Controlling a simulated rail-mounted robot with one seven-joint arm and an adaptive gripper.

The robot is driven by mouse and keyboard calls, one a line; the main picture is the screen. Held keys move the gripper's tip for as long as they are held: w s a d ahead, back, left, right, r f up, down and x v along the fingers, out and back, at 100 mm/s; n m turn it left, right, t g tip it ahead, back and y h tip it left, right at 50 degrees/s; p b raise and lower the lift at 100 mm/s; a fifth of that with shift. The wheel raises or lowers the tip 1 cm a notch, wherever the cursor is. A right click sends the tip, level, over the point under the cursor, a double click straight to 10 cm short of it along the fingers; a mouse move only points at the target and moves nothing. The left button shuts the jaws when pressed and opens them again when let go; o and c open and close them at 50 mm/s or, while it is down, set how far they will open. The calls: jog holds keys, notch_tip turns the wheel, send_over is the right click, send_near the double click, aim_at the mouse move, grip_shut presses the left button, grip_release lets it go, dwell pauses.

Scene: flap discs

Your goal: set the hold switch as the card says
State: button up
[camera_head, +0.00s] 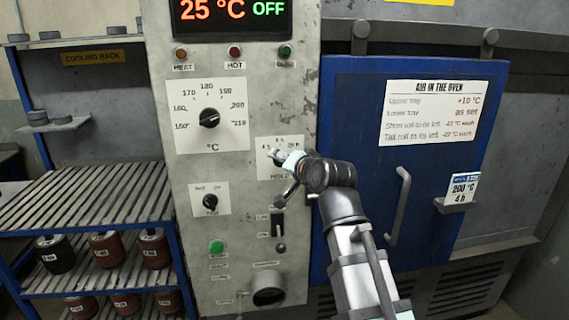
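The hold switch plate (263,168) is on the grey control panel, marked HOLD at its bottom, with small hour marks along its top. My gripper (279,162) is in front of this plate and overlaps it. The gripper and wrist hide the switch's knob, so its setting does not show. I cannot tell whether the fingers touch the knob or are open or shut. The card (463,189) stands in a small holder on the blue oven door and reads 200 °C and 4 h.
A temperature dial (209,118) and a smaller fan dial (210,200) are left of my gripper. A toggle switch (278,226) and a green button (216,247) are below. The oven door (350,100) has a vertical handle (398,205). A cooling rack (85,200) stands left.

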jog(key=v, duration=1.1)
jog(key=shift+s+r, duration=0.15)
jog(key=shift+s, duration=0.2)
jog(key=shift+d, duration=0.15)
